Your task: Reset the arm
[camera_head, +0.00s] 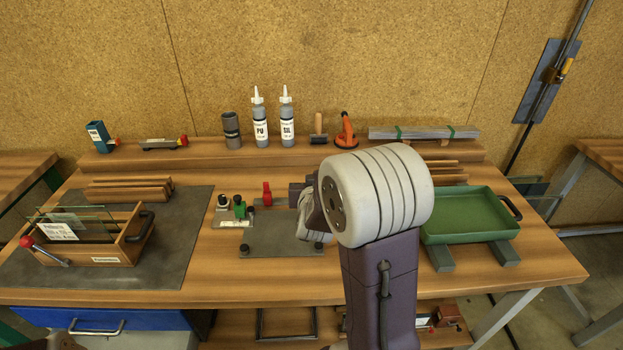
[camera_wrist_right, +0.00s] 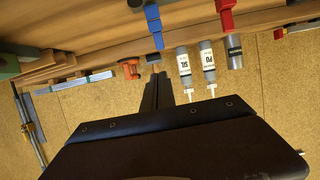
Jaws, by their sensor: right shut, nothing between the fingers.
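My right arm rises from the bottom of the head view and bends at a large pale joint (camera_head: 375,195) in front of the workbench (camera_head: 540,255). A dark end part of it points left over the bench. Its fingertips are not clear there. In the wrist view my right gripper (camera_wrist_right: 157,78) is shut, its dark fingers together with nothing between them. The picture there is upside down, with the bench along the top.
A wooden glass box (camera_head: 105,258) with a red-knobbed lever stands left; a green tray (camera_head: 465,215) stands right. A dark plate (camera_head: 280,245) and red clamp (camera_head: 266,193) lie mid-bench. Two bottles (camera_head: 287,125) and an orange tool (camera_head: 345,130) stand on the back shelf.

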